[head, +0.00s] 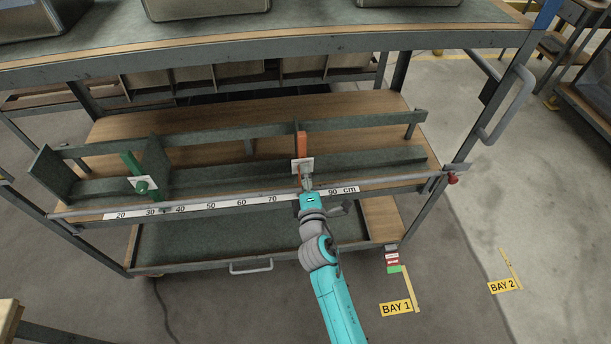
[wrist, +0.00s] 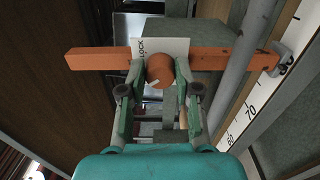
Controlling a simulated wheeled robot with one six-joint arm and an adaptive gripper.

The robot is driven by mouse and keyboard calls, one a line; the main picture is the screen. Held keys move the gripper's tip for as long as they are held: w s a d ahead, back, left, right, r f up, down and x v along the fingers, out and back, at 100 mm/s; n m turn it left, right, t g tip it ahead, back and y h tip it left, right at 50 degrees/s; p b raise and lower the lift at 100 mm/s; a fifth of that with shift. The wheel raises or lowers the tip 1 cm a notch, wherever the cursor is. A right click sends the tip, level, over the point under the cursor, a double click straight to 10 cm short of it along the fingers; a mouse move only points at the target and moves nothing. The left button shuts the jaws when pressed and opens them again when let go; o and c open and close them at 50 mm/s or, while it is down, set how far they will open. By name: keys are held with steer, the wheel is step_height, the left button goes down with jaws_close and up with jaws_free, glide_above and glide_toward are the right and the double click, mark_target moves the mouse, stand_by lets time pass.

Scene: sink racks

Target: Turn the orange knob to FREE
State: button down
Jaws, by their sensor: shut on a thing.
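The orange knob (wrist: 160,69) is round and sits in front of a white plate (wrist: 176,46) on an orange bar (wrist: 97,58). My gripper (wrist: 160,76) is shut on the knob, one finger on each side. A short white mark shows on the knob's lower left in the wrist view. The word LOCK is on the plate, above and left of the knob; no FREE marking can be read. In the head view, my gripper (head: 305,182) is at the white plate (head: 302,166), below the upright orange bar (head: 302,142), and hides the knob.
A green knob (head: 142,184) with its own plate and green bar (head: 131,164) is on the left of the rack. A round rail and a cm scale (head: 240,203) run along the shelf's front edge. A red knob (head: 453,179) is at the rail's right end.

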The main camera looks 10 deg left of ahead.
steer(key=shift+n, duration=0.8)
steer(key=c, duration=0.8)
jaws_free()
steer(key=v, duration=1.2)
